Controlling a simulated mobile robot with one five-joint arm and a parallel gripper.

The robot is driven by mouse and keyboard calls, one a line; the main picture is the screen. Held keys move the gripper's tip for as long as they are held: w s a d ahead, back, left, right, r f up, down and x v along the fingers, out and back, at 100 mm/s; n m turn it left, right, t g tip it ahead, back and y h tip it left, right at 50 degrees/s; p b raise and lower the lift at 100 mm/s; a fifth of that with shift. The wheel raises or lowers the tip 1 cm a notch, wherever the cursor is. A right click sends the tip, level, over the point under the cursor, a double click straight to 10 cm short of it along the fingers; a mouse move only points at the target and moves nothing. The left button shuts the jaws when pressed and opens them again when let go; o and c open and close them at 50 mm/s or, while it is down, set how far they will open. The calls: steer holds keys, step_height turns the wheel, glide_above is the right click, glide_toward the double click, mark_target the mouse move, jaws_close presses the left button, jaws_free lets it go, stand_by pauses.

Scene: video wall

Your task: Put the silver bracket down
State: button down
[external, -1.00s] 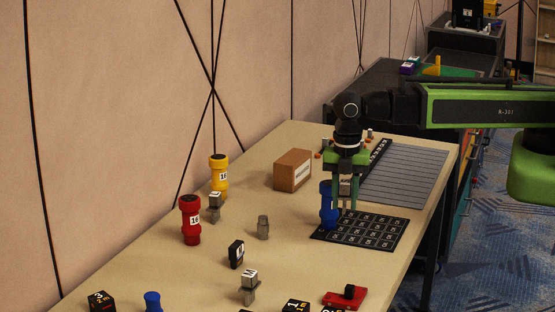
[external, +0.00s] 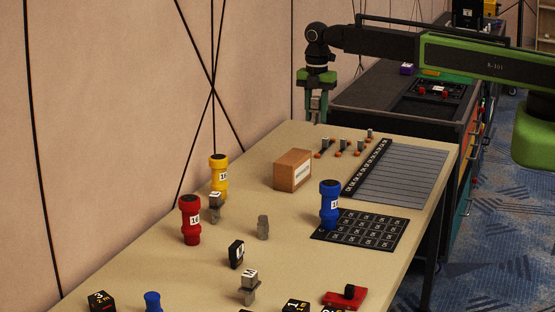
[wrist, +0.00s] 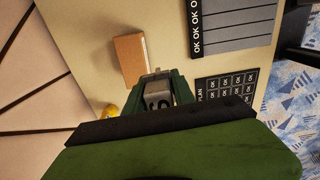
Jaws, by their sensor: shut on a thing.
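My gripper (external: 316,113) hangs with fingers down over the far end of the tan table (external: 290,240), near the wall. It is shut on the silver bracket (external: 315,102), a small grey block with a pale face between the green fingers. The bracket also shows between the fingers in the wrist view (wrist: 157,97), with the table top beyond it. The fingers hide part of it. It appears raised above the table; the exact height is hard to tell.
A brown box (external: 293,170) stands near the gripper, with small orange-and-grey parts (external: 342,146) to its right. A blue cylinder (external: 329,205) stands at a black grid mat (external: 368,232). Red (external: 190,220) and yellow (external: 219,178) cylinders stand left.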

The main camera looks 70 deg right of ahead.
steer(key=d, duration=0.9)
steer(key=b, duration=0.7)
glide_above(293, 156)
step_height(293, 156, down, 7)
steer(key=shift+s+f, duration=0.1)
steer(key=shift+a, duration=0.2)
step_height(293, 156, down, 4)
steer(key=b, duration=0.4)
steer(key=shift+f, duration=0.2)
steer(key=shift+r, duration=0.3)
steer(key=shift+f, duration=0.25)
steer(key=c, duration=1.1)
jaws_free()
steer(key=shift+r, duration=0.1)
steer(key=shift+o, duration=0.2)
